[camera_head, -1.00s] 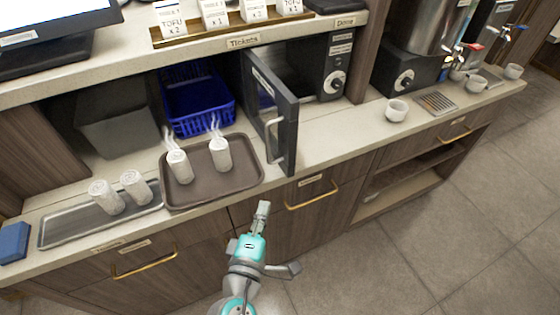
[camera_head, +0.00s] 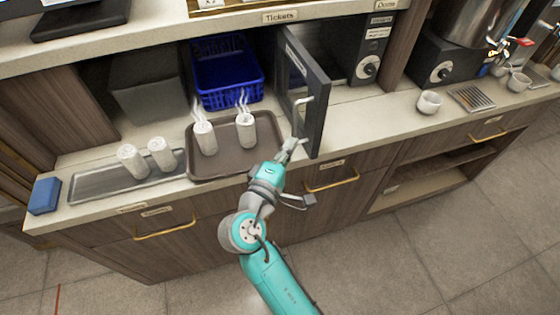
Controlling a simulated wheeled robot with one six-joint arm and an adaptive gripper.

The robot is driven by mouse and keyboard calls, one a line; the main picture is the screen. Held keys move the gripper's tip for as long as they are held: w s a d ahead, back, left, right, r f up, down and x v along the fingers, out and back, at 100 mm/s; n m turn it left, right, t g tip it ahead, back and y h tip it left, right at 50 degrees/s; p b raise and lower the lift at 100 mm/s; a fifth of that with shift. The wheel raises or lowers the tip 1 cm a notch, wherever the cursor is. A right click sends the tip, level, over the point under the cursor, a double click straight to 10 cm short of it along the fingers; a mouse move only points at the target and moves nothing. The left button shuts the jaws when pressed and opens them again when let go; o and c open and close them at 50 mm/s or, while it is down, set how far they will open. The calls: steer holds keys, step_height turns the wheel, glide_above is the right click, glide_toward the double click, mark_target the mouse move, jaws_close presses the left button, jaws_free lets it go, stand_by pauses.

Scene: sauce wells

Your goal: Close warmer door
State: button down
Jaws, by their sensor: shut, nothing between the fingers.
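The warmer (camera_head: 372,48) stands in the counter nook, a dark box with a round knob. Its door (camera_head: 313,110) is swung wide open toward me, its edge out over the counter front. The door's pale handle (camera_head: 299,112) is on the left face. My gripper (camera_head: 293,143) is shut and empty, at the left side of the door near its lower part, just below the handle. I cannot tell whether it touches the door.
A brown tray (camera_head: 200,172) with two steaming rolled towels (camera_head: 205,138) lies left of the door. A metal tray (camera_head: 95,186) holds two more rolls. A blue basket (camera_head: 228,72) sits behind.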

mark_target(311, 132)
steer(key=shift+w+d, duration=0.3)
steer(key=shift+d, duration=0.65)
steer(key=shift+w+d, duration=0.3)
steer(key=shift+d, duration=0.6)
